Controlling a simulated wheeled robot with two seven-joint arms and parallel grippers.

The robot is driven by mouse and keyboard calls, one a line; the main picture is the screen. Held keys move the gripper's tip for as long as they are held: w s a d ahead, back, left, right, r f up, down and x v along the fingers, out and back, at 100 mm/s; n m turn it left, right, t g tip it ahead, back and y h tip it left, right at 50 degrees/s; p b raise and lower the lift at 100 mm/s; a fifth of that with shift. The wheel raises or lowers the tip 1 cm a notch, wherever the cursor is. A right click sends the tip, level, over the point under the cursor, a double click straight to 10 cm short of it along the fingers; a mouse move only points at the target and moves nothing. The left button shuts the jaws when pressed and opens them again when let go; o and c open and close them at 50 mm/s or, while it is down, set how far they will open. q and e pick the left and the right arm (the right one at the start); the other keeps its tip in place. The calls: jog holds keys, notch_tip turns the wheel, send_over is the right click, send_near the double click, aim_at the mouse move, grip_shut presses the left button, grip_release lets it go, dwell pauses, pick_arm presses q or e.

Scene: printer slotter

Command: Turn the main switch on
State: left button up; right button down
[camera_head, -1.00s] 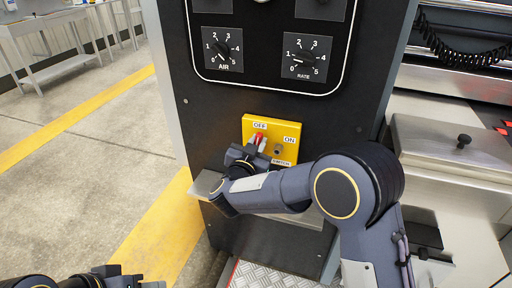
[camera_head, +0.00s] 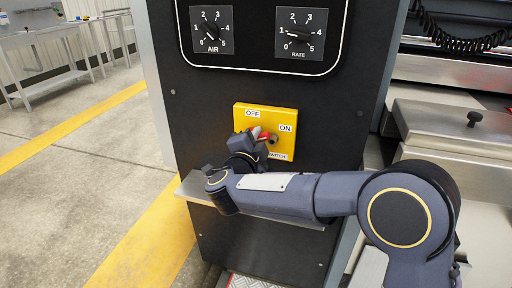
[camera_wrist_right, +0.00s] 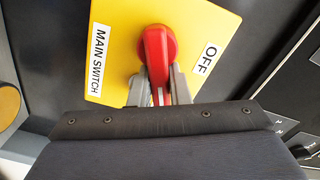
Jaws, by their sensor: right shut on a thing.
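The main switch is a yellow plate (camera_head: 243,115) on a black panel, with OFF and ON labels and a red handle (camera_head: 262,134). In the right wrist view the red handle (camera_wrist_right: 156,50) runs down from its rounded head between the two metal fingers of my right gripper (camera_wrist_right: 158,90). My right gripper (camera_head: 260,140) is shut on the handle. In the head view the gripper and wrist cover the plate's lower left. The wrist view shows the OFF and MAIN SWITCH labels, but not ON. My left gripper is not in view.
Above the switch are an AIR dial (camera_head: 211,32) and a RATE dial (camera_head: 299,35). A metal ledge (camera_head: 285,216) juts out below the switch, close under my right forearm. A metal box lid with a black knob (camera_head: 474,118) stands at the right. The floor at the left is open.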

jog(key=m+b, duration=0.1)
jog(key=f+m+b, duration=0.1)
jog(key=m+b, duration=0.1)
jog(key=shift+f, duration=0.25)
jog(key=shift+a+m+b, duration=0.1)
jog(key=shift+m+b, duration=0.7)
jog(key=shift+m, duration=0.1)
jog(key=shift+s, duration=0.1)
jog(key=c, duration=1.4)
grip_release()
jog(key=shift+r, duration=0.1)
jog(key=shift+o, duration=0.2)
jog(key=p+v, duration=0.1)
jog(key=v, duration=0.6)
jog(key=shift+s+p, duration=0.3)
jog(key=shift+s, duration=0.05)
